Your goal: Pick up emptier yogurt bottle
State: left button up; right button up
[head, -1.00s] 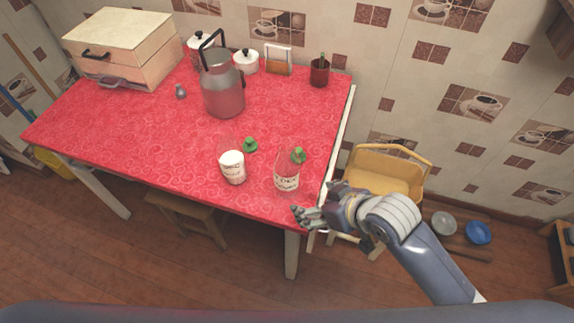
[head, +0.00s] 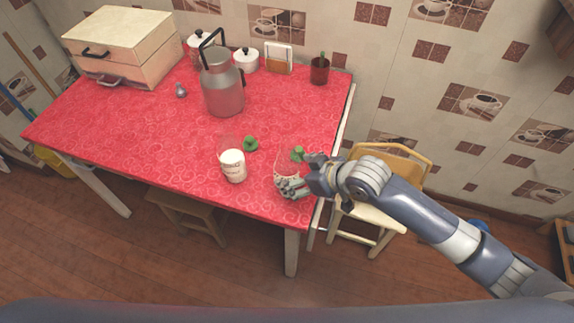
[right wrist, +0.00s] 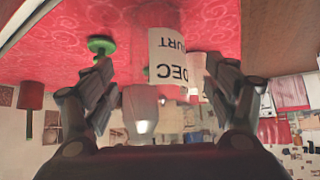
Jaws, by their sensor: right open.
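A clear yogurt bottle (head: 284,168) with a white label stands near the right front corner of the red table; it looks mostly empty. My right gripper (head: 298,172) is open, with its fingers around the bottle's near and far sides, partly hiding it. In the right wrist view the bottle's label (right wrist: 172,55) shows upside down between the spread fingers (right wrist: 160,70). A second yogurt bottle (head: 233,166) with more white content stands to the left. Two green caps show, one (head: 250,143) between the bottles and one (head: 297,153) by the emptier bottle. My left gripper is out of view.
A metal can (head: 223,90) with a black handle stands behind the bottles. A bread box (head: 120,45), white jars, a napkin holder (head: 278,60) and a dark red cup (head: 319,71) line the back. A yellow chair (head: 370,217) stands right of the table. The front left tabletop is clear.

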jog(key=x, duration=0.4)
jog(key=shift+w+a+r+p, duration=0.15)
jog(key=shift+w+a+p, duration=0.05)
jog(key=shift+w+p, duration=0.2)
jog(key=shift+w+a+f, duration=0.15)
jog(key=shift+f, duration=0.2)
jog(key=shift+r, duration=0.1)
jog(key=c, duration=1.4)
